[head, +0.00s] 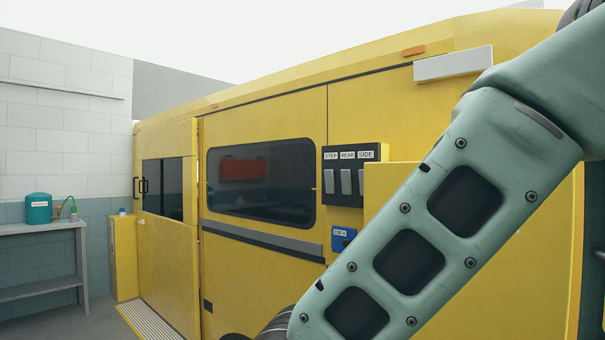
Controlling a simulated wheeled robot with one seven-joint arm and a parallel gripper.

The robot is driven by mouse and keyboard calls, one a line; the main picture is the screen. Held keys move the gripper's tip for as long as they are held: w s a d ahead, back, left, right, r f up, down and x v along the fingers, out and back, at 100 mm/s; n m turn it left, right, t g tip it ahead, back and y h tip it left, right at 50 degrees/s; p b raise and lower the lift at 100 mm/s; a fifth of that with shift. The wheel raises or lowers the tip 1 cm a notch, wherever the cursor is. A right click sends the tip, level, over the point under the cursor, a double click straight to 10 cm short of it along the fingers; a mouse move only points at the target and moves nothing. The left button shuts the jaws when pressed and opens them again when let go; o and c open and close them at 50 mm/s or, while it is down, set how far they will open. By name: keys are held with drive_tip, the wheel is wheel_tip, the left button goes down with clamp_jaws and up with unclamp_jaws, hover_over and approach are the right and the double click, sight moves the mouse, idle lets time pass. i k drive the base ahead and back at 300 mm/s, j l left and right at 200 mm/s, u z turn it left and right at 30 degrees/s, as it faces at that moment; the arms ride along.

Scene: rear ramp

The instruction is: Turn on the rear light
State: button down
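A dark switch panel (353,202) is fixed to the yellow vehicle wall, right of the long window. It carries three grey switches under white labels: the STEP switch (329,181), the REAR switch (346,181) and the SIDE switch (362,181). All three look alike; I cannot tell their positions. A pale bar-shaped fixture (453,64) sits high on the wall, up and right of the panel. It shows no clear glow, and I cannot tell which light it is. My arm crosses the right side in front of the vehicle. My gripper is not in view.
A yellow box-like part (395,185) stands out just right of the panel, partly behind my arm. A blue socket box (343,238) is below the panel. At left are a bench (40,229) with a teal canister (38,208) and a ribbed step (148,322).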

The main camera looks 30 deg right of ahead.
sight(345, 175)
drive_tip(key=i+l+u, duration=0.4)
drive_tip(key=i+l, duration=0.75)
